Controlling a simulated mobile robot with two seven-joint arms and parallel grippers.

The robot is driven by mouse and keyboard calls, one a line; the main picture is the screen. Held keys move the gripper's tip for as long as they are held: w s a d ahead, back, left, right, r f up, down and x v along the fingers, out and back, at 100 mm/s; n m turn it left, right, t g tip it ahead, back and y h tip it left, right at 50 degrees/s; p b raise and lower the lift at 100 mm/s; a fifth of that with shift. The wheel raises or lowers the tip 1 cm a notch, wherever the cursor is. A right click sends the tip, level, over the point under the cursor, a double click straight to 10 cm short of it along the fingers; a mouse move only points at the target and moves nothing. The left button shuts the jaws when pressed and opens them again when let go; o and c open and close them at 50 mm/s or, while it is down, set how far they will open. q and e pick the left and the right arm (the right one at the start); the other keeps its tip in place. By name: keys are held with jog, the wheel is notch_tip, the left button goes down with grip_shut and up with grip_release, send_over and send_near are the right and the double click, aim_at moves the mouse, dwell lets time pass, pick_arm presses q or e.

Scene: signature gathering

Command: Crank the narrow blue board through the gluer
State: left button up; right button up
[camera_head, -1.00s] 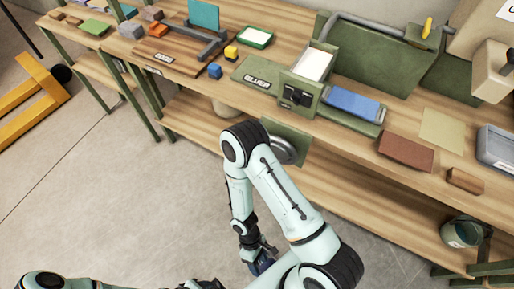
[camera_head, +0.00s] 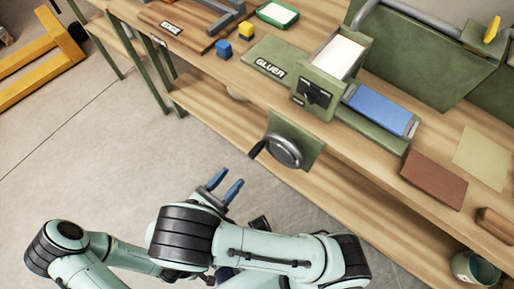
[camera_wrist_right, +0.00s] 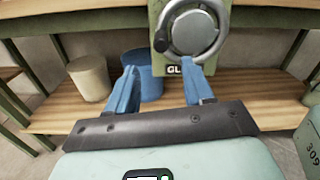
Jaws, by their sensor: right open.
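The blue board (camera_head: 380,109) lies flat on the green bed on the right side of the gluer (camera_head: 330,75), close to its housing. The crank wheel (camera_head: 285,151) is on the gluer's front plate below the bench top; its dark handle (camera_head: 258,148) sticks out at the left. The wheel (camera_wrist_right: 194,33) and handle (camera_wrist_right: 161,41) also show in the right wrist view. My right gripper (camera_head: 224,187) is open and empty, below and left of the crank, apart from it. My left gripper is mostly hidden behind my right arm; its fingers cannot be made out.
The lower shelf (camera_wrist_right: 265,88) runs behind the crank, with a blue bin (camera_wrist_right: 147,75) and a beige bin (camera_wrist_right: 88,77) on it. A brown board (camera_head: 434,178) lies right of the gluer. Open floor (camera_head: 110,160) is at the left.

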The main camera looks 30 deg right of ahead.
aim_at(255, 152)
jog(key=x, duration=1.2)
jog(key=shift+s, duration=0.1)
grip_shut()
